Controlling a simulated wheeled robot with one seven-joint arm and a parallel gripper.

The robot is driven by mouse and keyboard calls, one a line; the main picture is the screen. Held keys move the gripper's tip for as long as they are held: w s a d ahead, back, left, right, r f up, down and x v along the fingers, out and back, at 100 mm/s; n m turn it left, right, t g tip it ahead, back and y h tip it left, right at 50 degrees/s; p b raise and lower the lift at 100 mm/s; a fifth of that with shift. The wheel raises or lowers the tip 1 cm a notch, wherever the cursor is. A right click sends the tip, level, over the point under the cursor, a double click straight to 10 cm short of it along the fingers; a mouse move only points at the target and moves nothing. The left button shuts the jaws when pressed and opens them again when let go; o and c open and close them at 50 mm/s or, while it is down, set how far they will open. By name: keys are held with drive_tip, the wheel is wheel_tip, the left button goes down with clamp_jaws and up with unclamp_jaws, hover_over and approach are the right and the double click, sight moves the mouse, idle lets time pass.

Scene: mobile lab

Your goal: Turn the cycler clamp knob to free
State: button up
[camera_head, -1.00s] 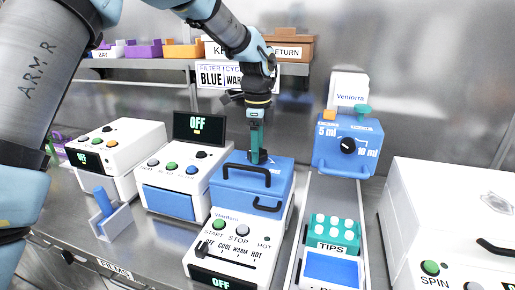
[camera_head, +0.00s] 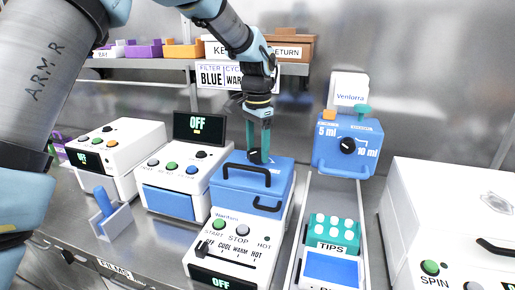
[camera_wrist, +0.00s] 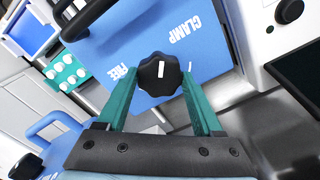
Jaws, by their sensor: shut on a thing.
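The cycler (camera_head: 228,188) has a blue top with the black clamp knob (camera_head: 256,156) at its back. In the wrist view the lobed knob (camera_wrist: 159,74) has a white mark running nearly up and down the picture. The word FREE (camera_wrist: 124,79) is printed left of the knob and CLAMP (camera_wrist: 180,38) above it. A short white tick lies right of the knob. My gripper (camera_head: 259,150) points down at the knob. In the wrist view its teal fingers (camera_wrist: 159,84) are shut on the knob, one on each side.
A black handle (camera_head: 247,170) stands on the cycler's lid close in front of my gripper. A filter device (camera_head: 170,170) is to the left, a tips rack (camera_head: 334,230) and a blue dial unit (camera_head: 347,145) to the right. The shelf (camera_head: 140,64) is behind.

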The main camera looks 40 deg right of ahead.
drive_tip(key=n, duration=1.2)
drive_tip(key=shift+n+p, duration=0.3)
drive_tip(key=shift+n, duration=0.1)
drive_tip(key=n+p, duration=0.1)
drive_tip(key=n, duration=0.5)
drive_tip(key=n+p, duration=0.1)
drive_tip(key=n, duration=0.5)
drive_tip(key=shift+p, duration=0.4)
drive_tip(key=shift+n, duration=0.4)
drive_tip(key=o, duration=1.4)
drive_tip(key=shift+c, duration=0.2)
